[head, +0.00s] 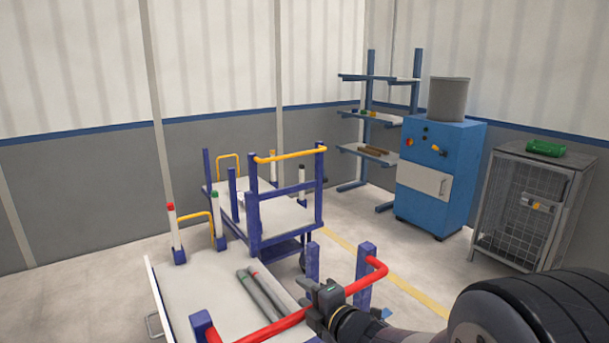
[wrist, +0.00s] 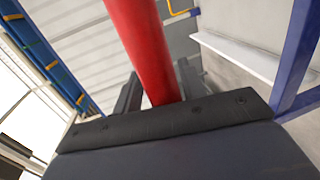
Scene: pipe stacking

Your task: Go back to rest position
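My gripper (head: 318,290) is over the right side of the near cart, close to its red handle (head: 366,285). In the wrist view my gripper's fingers (wrist: 160,88) are apart. The red handle (wrist: 146,45) appears between them in the picture. I cannot tell whether they touch it. No pipe shows in my gripper. Two grey pipes (head: 262,293) lie side by side on the near cart's pale deck (head: 190,285), one with a green mark and one with a red mark.
White posts with red (head: 173,225) and green (head: 216,210) tops stand at the near cart's far end. A second blue cart (head: 285,215) stands behind. A blue machine (head: 437,175), a wire cage cabinet (head: 525,205) and a shelf rack (head: 365,115) line the right. Floor is clear at left.

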